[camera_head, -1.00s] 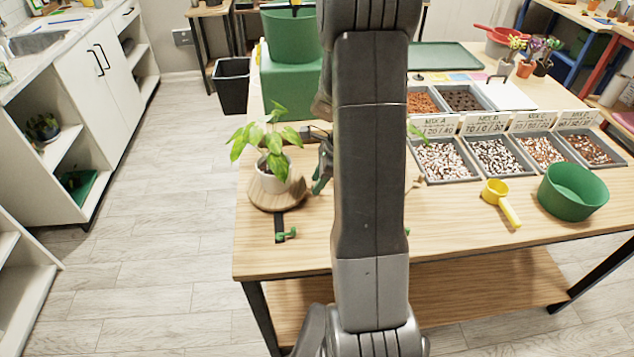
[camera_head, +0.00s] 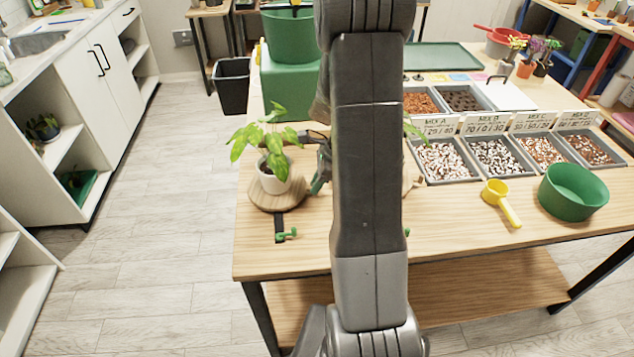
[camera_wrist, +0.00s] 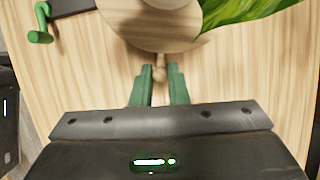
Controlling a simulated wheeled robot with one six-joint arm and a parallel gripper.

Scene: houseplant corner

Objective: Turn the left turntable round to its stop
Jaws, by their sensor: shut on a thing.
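The left turntable (camera_head: 270,203) is a round wooden disc near the table's left front corner. A leafy plant in a white pot (camera_head: 273,178) stands upright on it. In the wrist view the disc (camera_wrist: 150,30) has a short wooden peg (camera_wrist: 162,73) at its rim. My gripper (camera_wrist: 160,82) has green fingers shut on this peg, beside the disc. In the head view my gripper (camera_head: 321,170) is right of the turntable, partly hidden by my arm. A black strip with a green knob (camera_head: 289,234) lies at the disc's front; the knob (camera_wrist: 40,36) also shows in the wrist view.
Right of my arm are grey trays of mix (camera_head: 445,162), a yellow scoop (camera_head: 497,196) and a green bowl (camera_head: 572,191). A green block (camera_head: 290,95) stands behind the turntable. My arm hides the middle of the table (camera_head: 450,225).

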